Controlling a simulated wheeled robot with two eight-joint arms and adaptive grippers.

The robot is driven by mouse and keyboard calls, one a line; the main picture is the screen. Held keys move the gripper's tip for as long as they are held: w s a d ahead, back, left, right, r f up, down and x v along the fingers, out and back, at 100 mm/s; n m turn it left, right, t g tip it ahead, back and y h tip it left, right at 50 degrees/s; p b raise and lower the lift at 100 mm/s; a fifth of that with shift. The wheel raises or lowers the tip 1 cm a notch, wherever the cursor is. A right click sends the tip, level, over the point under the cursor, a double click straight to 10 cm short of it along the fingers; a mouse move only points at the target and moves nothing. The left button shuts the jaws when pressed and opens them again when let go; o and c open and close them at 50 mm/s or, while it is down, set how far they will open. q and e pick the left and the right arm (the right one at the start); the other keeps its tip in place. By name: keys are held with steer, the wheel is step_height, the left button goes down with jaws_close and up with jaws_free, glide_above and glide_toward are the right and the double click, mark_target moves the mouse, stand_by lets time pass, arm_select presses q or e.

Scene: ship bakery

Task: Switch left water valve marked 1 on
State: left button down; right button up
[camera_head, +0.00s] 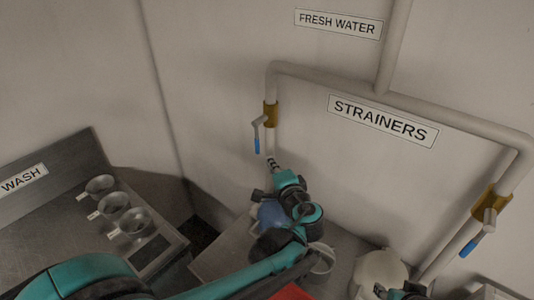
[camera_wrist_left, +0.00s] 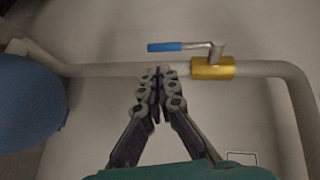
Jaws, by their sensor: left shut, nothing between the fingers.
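The left water valve (camera_head: 270,114) is a brass body on the left vertical white pipe. Its grey lever with a blue grip (camera_head: 257,146) hangs down beside the pipe. In the left wrist view the brass valve (camera_wrist_left: 212,68) shows right of centre, its blue grip (camera_wrist_left: 164,46) lying roughly parallel to the pipe. My left gripper (camera_head: 272,163) is shut and empty, just below the blue grip in the head view. In the wrist view its fingertips (camera_wrist_left: 157,72) overlap the pipe, apart from the grip. No mark 1 is legible. My right gripper (camera_head: 382,291) barely shows at the bottom edge.
A second brass valve (camera_head: 490,203) with a blue grip is on the right pipe. A blue rounded object (camera_wrist_left: 30,110) is close on the left in the wrist view. A pale round container (camera_head: 378,270) and a counter with metal cups (camera_head: 115,205) stand below.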

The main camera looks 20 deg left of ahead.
arm_select(q)
steer(key=shift+v, duration=2.35)
